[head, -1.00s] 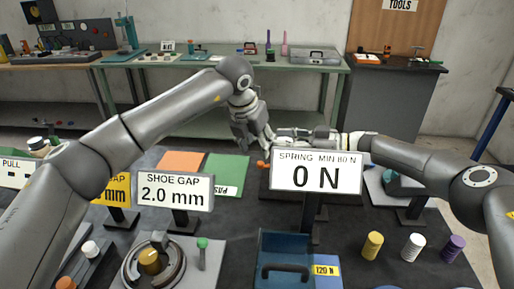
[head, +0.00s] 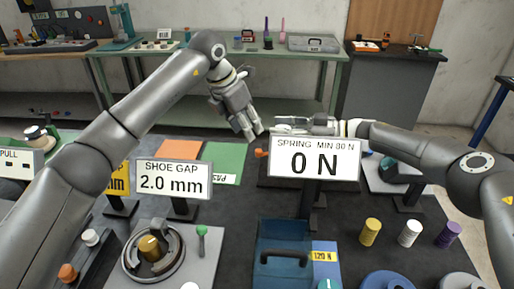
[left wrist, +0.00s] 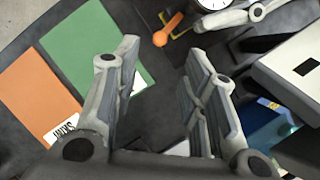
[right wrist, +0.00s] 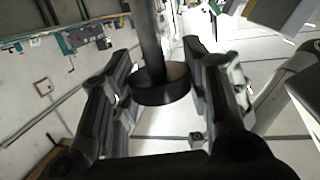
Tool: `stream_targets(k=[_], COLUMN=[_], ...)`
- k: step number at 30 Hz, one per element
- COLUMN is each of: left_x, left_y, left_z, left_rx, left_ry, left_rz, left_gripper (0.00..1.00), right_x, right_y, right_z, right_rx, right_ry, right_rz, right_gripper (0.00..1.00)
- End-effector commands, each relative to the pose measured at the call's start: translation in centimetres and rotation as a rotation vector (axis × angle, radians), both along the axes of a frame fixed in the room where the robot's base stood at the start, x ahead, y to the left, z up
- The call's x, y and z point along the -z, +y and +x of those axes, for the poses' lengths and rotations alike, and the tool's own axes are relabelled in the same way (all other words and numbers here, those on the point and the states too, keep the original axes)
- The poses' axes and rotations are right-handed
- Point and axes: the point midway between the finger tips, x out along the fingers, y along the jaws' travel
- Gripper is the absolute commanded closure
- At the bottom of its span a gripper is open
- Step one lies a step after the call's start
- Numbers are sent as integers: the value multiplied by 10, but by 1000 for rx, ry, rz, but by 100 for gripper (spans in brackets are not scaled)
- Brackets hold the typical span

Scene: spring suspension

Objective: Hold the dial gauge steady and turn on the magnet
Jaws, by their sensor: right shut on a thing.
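The dial gauge shows its white face (left wrist: 214,4) at the top edge of the left wrist view, beside the right gripper's fingers. In the right wrist view a dark round body with a post (right wrist: 162,84) stands between the fingers; I take it to be part of the gauge. My right gripper (head: 283,129) is shut on it, partly behind the spring display. My left gripper (head: 252,134) is open and empty, pointing down to the left of the right gripper. An orange-tipped lever (left wrist: 167,31), possibly the magnet switch, lies beyond its fingers; its orange end (head: 261,153) also shows in the head view.
The spring display (head: 316,172) reads 0 N and hides the area behind it. The shoe gap display (head: 173,181) reads 2.0 mm. Green (head: 224,158) and orange (head: 181,153) mats lie left of the lever.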

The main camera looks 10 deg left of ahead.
Motion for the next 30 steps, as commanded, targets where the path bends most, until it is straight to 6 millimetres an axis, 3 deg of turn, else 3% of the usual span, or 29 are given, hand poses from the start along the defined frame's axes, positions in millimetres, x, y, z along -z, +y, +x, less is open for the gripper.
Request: stream_targets(k=[9, 15, 27, 30], left_x=[60, 84, 92, 92], left_y=[-18, -25, -26, -26], left_z=[17, 25, 27, 27], left_rx=[-3, -3, -4, -4], left_ry=[4, 2, -1, -1], left_rz=[-2, -2, 0, 0], left_gripper=[61, 61, 61, 72], right_x=[1, 1, 1, 0], right_y=[-1, -1, -2, -2], right_z=[0, 1, 1, 1], right_rx=[2, 3, 4, 4], right_ry=[0, 0, -1, -1], right_rz=[-3, -3, -2, -2], right_gripper=[93, 93, 93, 93])
